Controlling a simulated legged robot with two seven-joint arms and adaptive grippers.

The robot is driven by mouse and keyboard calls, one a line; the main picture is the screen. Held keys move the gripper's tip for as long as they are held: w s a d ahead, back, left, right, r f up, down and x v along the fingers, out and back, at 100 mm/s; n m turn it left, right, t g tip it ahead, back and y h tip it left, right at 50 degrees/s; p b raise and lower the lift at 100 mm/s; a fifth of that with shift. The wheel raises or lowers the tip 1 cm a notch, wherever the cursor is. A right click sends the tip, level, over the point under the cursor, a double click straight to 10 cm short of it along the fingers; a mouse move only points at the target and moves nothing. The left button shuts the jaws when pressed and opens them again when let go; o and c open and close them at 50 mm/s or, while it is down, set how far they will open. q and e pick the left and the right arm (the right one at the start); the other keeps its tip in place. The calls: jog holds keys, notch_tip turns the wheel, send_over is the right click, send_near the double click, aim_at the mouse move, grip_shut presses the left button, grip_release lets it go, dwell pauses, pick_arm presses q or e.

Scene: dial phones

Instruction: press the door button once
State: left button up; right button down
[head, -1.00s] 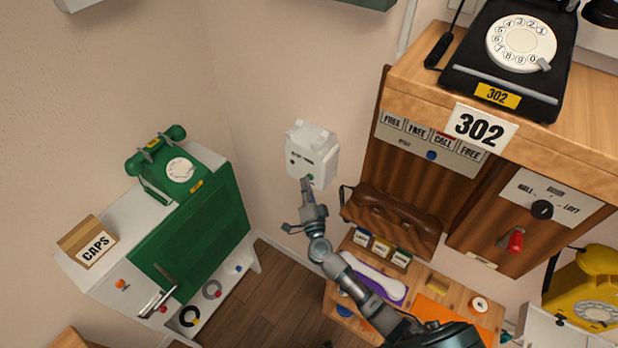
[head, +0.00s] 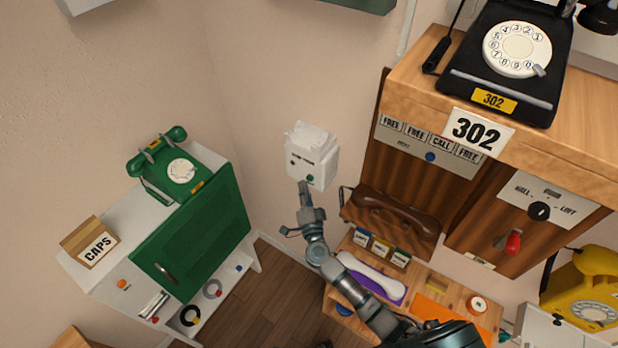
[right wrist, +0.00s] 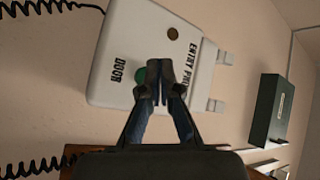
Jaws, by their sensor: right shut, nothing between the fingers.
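The white entry phone box (head: 318,150) hangs on the wall in the middle of the head view. It also fills much of the right wrist view (right wrist: 120,40), where it carries the words ENTRY PHONE and DOOR. The green door button (head: 310,178) sits low on its face. In the right wrist view the button (right wrist: 140,75) shows beside the DOOR label, partly hidden behind my fingers. My right gripper (head: 303,184) is shut and empty. Its tips (right wrist: 160,66) are in front of the box beside the button; I cannot tell whether they touch it. My left gripper is not in view.
A green cabinet (head: 200,240) with a green phone (head: 170,165) stands left. A wooden desk with a black phone (head: 505,65) is at the right, above a low shelf. A brown round part (right wrist: 173,33) sits on the box. Bare wall lies left of the box.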

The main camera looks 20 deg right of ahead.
jog(key=shift+s+a, duration=0.1)
jog(key=shift+s+a+p, duration=0.35)
jog(key=shift+s+a, duration=0.4)
jog(key=shift+a, duration=0.25)
jog(key=shift+s+a+p, duration=0.35)
jog(key=shift+s+a, duration=0.35)
jog(key=shift+a, duration=0.25)
